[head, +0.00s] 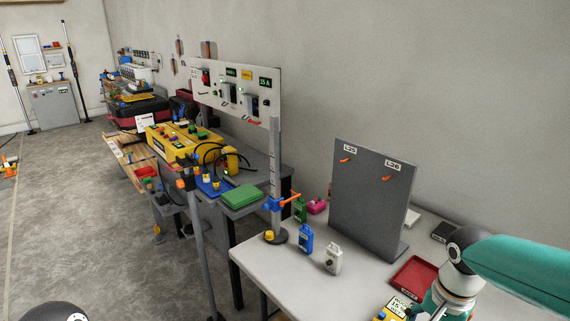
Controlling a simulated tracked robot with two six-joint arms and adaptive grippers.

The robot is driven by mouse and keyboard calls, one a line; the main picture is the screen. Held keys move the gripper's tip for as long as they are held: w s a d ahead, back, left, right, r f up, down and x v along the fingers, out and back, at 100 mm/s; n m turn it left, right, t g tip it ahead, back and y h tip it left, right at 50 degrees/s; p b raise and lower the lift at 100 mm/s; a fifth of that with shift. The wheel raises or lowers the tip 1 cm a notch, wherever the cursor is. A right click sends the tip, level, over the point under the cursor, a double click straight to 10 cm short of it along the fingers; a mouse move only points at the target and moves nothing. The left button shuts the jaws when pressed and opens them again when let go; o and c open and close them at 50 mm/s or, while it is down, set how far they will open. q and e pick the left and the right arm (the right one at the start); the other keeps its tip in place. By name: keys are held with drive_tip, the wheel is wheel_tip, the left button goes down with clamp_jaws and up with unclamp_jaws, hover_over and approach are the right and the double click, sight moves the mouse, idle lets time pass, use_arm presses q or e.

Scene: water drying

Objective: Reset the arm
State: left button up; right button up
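My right arm (520,268) comes in from the right edge, with a teal link and a silver and black joint (464,258). It bends down over the front right of the white table, and its lower end runs out of the bottom of the picture. My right gripper is not visible. At the bottom left only a rounded dark and white part shows, which looks like a piece of my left arm. My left gripper is out of view.
The white table (290,262) bears a grey upright board (365,205), blue (306,239), white (333,259) and green (299,209) small containers, a red tray (415,275) and a stand (275,180). A cluttered workbench (262,168) lies behind. The floor (75,210) at left is mostly clear.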

drive_tip(key=s+a+f+n+g+y+p, duration=0.1)
drive_tip(key=s+a+f+n, duration=0.1)
drive_tip(key=s+a+f, duration=0.55)
drive_tip(key=s+a+f+n+g+y+p, duration=0.1)
drive_tip(key=s+a+f+g+y, duration=0.3)
drive_tip(key=f, duration=0.6)
drive_tip(key=s+a+f+n+t+h+p, duration=0.1)
drive_tip(key=s+a+f+n, duration=0.1)
drive_tip(key=s+a+f, duration=0.45)
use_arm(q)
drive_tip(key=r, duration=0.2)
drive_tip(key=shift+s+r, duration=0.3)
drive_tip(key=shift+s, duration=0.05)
use_arm(e)
drive_tip(key=w+d+f+n+t, duration=0.2)
drive_tip(key=w+f+n+t, duration=0.1)
drive_tip(key=w+f+t, duration=0.1)
drive_tip(key=shift+f+t, duration=0.3)
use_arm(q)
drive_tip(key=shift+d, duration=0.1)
